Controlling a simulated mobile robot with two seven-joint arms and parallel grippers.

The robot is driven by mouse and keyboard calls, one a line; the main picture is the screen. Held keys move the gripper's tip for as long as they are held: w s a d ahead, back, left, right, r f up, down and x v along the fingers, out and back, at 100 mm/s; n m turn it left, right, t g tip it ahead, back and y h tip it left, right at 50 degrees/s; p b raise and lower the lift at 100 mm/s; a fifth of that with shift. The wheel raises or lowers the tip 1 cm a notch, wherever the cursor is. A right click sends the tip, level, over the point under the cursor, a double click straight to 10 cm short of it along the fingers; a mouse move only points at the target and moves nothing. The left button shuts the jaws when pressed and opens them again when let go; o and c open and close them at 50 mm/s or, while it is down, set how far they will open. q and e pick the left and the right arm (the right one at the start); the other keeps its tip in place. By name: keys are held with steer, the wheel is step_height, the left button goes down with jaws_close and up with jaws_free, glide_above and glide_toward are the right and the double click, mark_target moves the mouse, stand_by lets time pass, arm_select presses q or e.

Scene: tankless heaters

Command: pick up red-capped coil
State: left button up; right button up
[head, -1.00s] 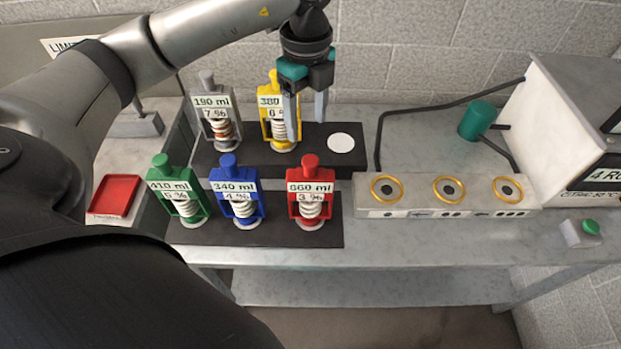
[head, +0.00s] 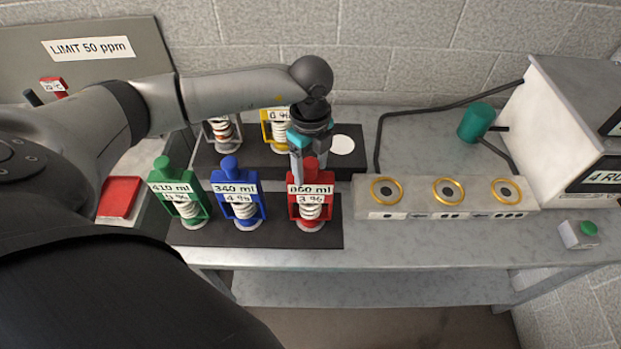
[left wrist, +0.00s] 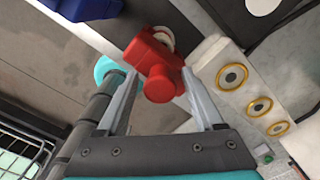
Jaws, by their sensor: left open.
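The red-capped coil (head: 311,193) stands upright at the right end of the front dark rack, labelled 860 ml or 660 ml and 3 %. My left gripper (head: 308,160) is over its cap and hides part of the top. In the left wrist view the red cap (left wrist: 160,82) lies between the two open fingers of my left gripper (left wrist: 168,88), with gaps beside it. I cannot tell whether a finger touches it. My right gripper is not in view.
Blue (head: 237,195) and green (head: 180,193) coils stand left of it on the front rack (head: 270,235). Yellow (head: 275,130) and grey (head: 220,132) coils stand behind. A block with several gold-ringed sockets (head: 448,197) is to the right, beside a heater box (head: 570,120). The table front is clear.

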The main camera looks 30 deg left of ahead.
arm_select(q)
jaws_close()
stand_by(0.5)
steer(key=shift+w+r, duration=0.1)
stand_by(0.8)
